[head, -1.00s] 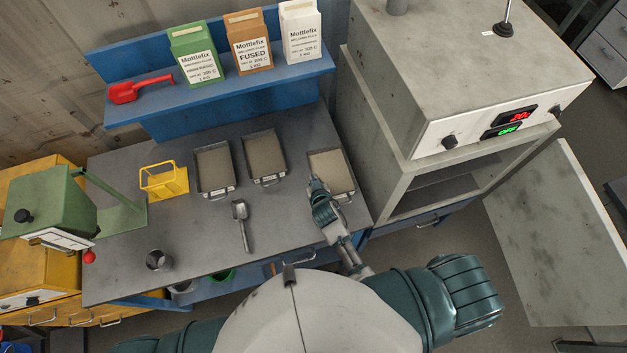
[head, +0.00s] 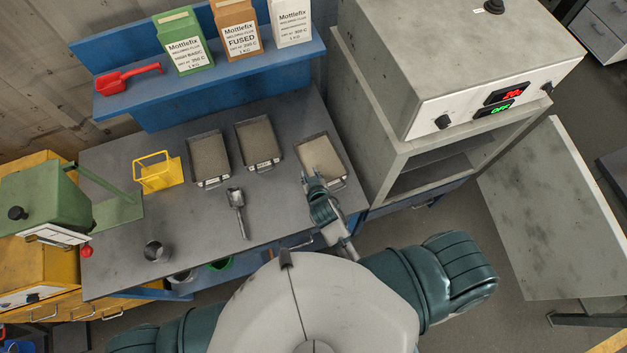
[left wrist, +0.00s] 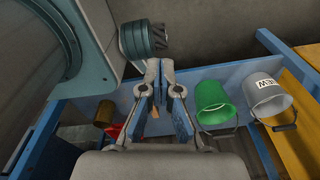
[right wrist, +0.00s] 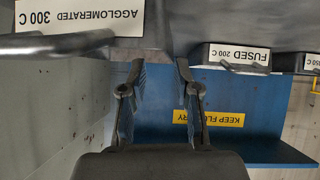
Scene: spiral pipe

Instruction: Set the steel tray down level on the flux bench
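The steel tray (head: 321,160), filled with pale grains, is the rightmost of three trays in the head view. It rests on the grey flux bench (head: 275,205) and looks level, tilt hard to judge. My right gripper (head: 313,180) is at its front edge. In the right wrist view the gripper (right wrist: 160,68) is open, its fingers apart with nothing between them. A grey bar, probably the tray's handle (right wrist: 60,45), lies left of them, below an "AGGLOMERATED 300 C" label. My left gripper (left wrist: 160,68) is empty below the bench; its fingertips are close together.
Two darker-filled trays (head: 209,158) (head: 257,144) stand to the left. The oven (head: 450,90) stands close on the right. A green bucket (left wrist: 214,105) is near my left gripper.

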